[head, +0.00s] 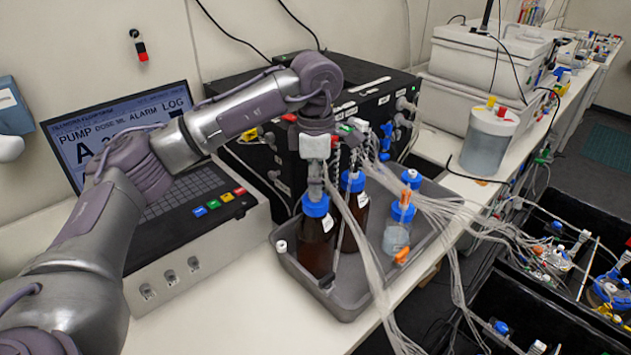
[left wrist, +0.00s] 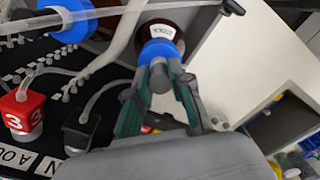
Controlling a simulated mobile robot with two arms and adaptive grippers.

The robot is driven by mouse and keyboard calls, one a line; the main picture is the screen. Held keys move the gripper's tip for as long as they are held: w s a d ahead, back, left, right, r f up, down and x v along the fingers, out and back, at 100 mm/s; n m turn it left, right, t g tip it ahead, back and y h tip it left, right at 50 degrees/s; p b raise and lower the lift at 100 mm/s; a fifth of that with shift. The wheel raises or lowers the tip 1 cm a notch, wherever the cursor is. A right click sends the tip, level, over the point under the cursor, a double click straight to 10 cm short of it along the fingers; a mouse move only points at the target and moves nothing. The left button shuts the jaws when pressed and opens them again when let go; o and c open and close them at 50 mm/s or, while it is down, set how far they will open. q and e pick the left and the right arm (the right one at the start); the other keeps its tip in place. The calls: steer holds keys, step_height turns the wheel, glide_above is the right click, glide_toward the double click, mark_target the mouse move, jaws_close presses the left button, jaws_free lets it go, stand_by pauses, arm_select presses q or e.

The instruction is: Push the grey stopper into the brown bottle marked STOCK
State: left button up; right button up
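The front brown bottle (head: 316,250) stands upright in the grey tray, with a blue collar (head: 316,206) and a white label too small to read. My left gripper (head: 315,183) points down right above this collar. In the left wrist view, the grey stopper (left wrist: 158,77) stands between the green-padded fingers of my left gripper (left wrist: 160,85), which appear closed on its sides. The stopper's lower end meets the blue collar (left wrist: 158,50); how deep it sits is hidden. Below that shows the brown bottle with a white label (left wrist: 160,32). My right gripper is not in view.
A second blue-capped brown bottle (head: 355,210) stands close behind in the tray (head: 345,305). A clear bottle (head: 397,238) is to the right. Loose tubes (head: 385,290) hang over the tray. A black pump box (head: 370,95) is behind and a keyboard console (head: 195,225) left.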

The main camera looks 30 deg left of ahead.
arm_select(q)
steer(key=o, duration=0.5)
step_height(320, 180, up, 12)
stand_by(0.4)
